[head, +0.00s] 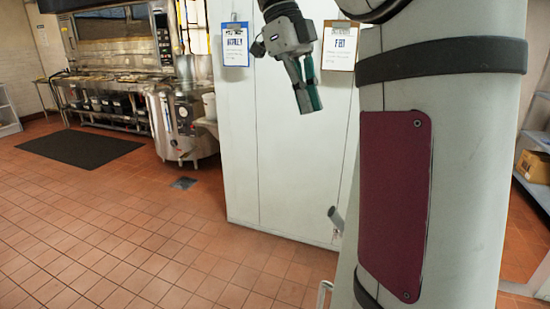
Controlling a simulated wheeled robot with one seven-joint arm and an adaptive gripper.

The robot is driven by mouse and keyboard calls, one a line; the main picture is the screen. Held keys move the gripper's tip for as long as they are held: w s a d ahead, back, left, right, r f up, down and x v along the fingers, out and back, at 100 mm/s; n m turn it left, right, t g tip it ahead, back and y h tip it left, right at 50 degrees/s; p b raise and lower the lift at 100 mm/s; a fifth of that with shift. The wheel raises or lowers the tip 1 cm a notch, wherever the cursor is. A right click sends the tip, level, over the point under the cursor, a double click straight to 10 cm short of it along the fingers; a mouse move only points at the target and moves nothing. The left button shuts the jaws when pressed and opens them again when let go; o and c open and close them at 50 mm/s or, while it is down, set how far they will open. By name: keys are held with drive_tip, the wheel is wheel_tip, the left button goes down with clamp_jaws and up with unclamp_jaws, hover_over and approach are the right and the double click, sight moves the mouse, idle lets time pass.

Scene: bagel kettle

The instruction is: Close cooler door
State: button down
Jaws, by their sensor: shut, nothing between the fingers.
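A large white panel (290,160) stands in the middle of the head view and looks like the cooler's side or door; I cannot tell which, or how far any door is open. Two clipboards with printed sheets hang on it, a left one (235,45) and a right one (340,47). My gripper (309,107) points down in front of the panel, between and below the clipboards. Its fingers are shut and empty. I cannot tell whether it touches the panel. My own arm column hides the panel's right part.
A steel kettle (180,125) and a long counter with bins (110,105) stand at the back left. A dark mat (80,148) lies before them. The tiled floor at left is clear. Shelving with a cardboard box (534,167) is at the far right.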

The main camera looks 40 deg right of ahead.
drive_tip(key=s+d+f+p, duration=0.1)
drive_tip(key=s+d+f, duration=0.1)
drive_tip(key=s+f, duration=0.5)
drive_tip(key=shift+x, duration=1.1)
drive_tip(key=shift+w, duration=0.1)
